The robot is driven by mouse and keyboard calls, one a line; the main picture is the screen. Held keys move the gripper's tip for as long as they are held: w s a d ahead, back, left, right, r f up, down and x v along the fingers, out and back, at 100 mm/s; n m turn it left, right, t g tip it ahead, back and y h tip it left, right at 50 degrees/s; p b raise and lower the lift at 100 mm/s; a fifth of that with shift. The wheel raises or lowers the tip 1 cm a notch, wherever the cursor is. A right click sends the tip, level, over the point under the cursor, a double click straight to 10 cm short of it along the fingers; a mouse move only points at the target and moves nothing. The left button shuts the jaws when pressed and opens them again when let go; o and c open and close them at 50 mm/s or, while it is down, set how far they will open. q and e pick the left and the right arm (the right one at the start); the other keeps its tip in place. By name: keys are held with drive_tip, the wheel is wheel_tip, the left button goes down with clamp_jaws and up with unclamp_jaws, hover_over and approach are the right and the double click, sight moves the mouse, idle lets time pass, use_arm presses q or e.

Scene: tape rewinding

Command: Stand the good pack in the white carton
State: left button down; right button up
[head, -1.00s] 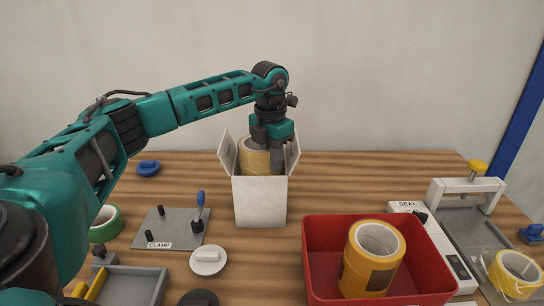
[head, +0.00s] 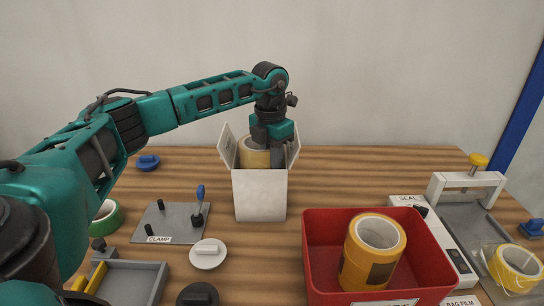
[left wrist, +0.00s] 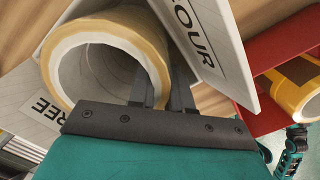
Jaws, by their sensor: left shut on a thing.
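The white carton (head: 260,196) stands upright on the table with its flaps open. My left gripper (head: 275,152) points down into its mouth and is shut on the wall of a yellow tape pack (head: 252,157). The pack is upright, partly inside the carton, its lower part hidden by the front wall. In the left wrist view the fingers (left wrist: 160,92) grip the pack (left wrist: 156,45) at its edge, beside a carton flap (left wrist: 207,40). I cannot tell whether the pack touches the carton's floor. My right gripper is not in view.
A red bin (head: 313,262) at the front right holds another yellow pack (head: 367,262). A sealer (head: 440,235) and a film-wrapped roll (head: 518,267) are at the right. A clamp plate (head: 168,222), a white disc (head: 208,254) and a green roll (head: 108,217) are at the left.

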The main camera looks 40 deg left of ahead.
use_arm(q)
drive_tip(key=shift+f, duration=0.15)
drive_tip(key=c, duration=0.8)
unclamp_jaws()
drive_tip(key=shift+f, duration=0.1)
drive_tip(key=shift+o, duration=0.2)
wheel_tip(320, 180, up, 7)
drive_tip(key=p, duration=0.6)
idle(0.5)
